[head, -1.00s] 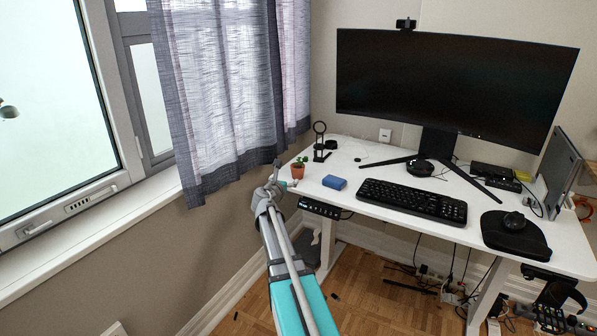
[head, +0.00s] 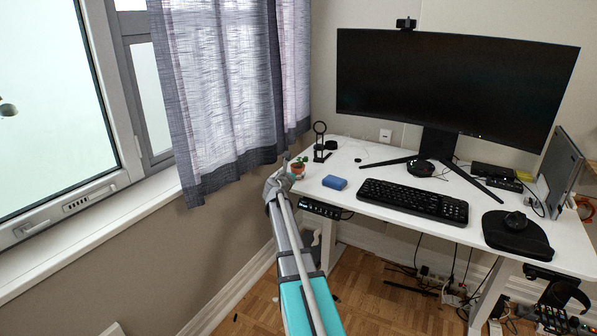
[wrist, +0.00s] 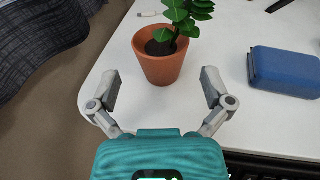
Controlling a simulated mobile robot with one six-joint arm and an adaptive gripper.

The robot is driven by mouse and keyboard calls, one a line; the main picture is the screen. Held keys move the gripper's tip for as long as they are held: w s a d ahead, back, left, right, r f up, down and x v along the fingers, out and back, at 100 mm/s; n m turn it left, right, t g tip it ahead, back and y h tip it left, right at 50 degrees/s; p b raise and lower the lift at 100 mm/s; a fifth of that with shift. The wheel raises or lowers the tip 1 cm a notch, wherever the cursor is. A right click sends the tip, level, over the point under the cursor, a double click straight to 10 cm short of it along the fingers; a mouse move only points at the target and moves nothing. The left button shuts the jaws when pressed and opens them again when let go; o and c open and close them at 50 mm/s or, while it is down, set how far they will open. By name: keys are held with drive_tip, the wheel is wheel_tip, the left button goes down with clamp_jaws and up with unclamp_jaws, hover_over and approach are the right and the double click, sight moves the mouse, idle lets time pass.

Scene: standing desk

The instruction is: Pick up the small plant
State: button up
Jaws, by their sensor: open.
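The small plant (wrist: 161,62) has green leaves and stands upright in a terracotta pot near the left corner of the white desk. In the head view the small plant (head: 298,168) is partly covered by the end of my arm. My gripper (wrist: 160,88) is open, with one finger to the left and one to the right of the pot in the wrist view. The pot sits just ahead of the fingertips, between their lines. I see no contact between fingers and pot.
A blue box (wrist: 284,72) lies right of the plant. A grey curtain (head: 230,85) hangs close on the left.

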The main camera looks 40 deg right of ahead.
sight(298, 167)
drive_tip(key=shift+w+d, duration=0.1)
drive_tip(key=shift+b+x, duration=0.35)
drive_tip(key=shift+x, duration=2.15)
drive_tip(key=shift+c, duration=0.3)
drive_tip(key=c, duration=1)
drive_tip(key=shift+r, duration=0.25)
wheel_tip(298, 167, up, 3)
drive_tip(key=p, duration=0.3)
drive_tip(key=s+a+r+p, duration=0.2)
drive_tip(key=s+r+p, duration=0.1)
drive_tip(key=s+a+r+p, duration=0.3)
drive_tip(key=s, duration=0.1)
drive_tip(key=s+a+r+p, duration=0.3)
drive_tip(key=s+p, duration=0.1)
drive_tip(key=shift+s+a+r, duration=0.1)
drive_tip(key=shift+s+r, duration=0.15)
drive_tip(key=shift+r, duration=0.05)
